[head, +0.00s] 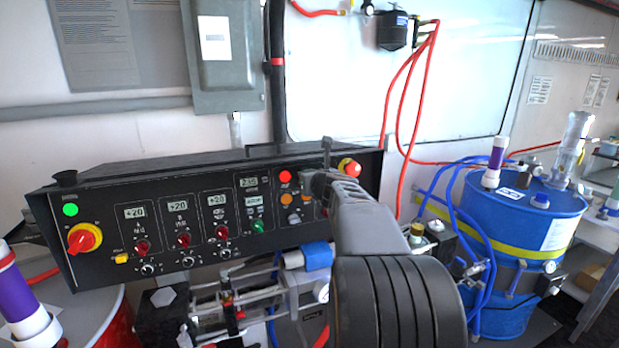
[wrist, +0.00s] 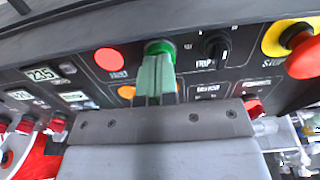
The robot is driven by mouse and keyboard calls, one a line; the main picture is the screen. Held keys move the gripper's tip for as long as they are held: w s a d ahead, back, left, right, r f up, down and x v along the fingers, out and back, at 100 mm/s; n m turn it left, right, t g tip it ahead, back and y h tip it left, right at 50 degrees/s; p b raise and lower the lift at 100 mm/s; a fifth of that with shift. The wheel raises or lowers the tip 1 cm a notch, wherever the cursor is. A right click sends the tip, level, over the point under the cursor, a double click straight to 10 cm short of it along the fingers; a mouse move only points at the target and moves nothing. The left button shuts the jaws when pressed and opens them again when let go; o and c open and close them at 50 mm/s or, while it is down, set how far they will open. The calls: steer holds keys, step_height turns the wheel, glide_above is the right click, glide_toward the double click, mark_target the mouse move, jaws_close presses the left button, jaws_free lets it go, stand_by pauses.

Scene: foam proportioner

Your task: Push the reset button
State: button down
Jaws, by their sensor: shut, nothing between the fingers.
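The black control panel (head: 100,240) runs across the head view. In the wrist view, a green round button (wrist: 160,46) sits on the panel between a red "FAULT" light and a black knob. Any label below it is hidden by my fingers, so I cannot read whether it says reset. My gripper (wrist: 156,62) is shut and empty, its fingertips overlapping the lower edge of the green button. I cannot tell whether they touch it. In the head view my arm covers this part of the panel, and the green button is hidden.
A red stop knob on a yellow ring (wrist: 298,42) is to the right of the green button. The red fault light (wrist: 109,60) is to the left, and the black selector knob (wrist: 215,45) is close on the right. A blue drum (head: 545,225) stands right of the panel.

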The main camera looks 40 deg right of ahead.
steer(key=shift+w+d, duration=0.15)
steer(key=shift+w, duration=0.5)
steer(key=shift+s, duration=0.1)
steer(key=v, duration=1.4)
steer(key=shift+d, duration=0.1)
stand_by(0.6)
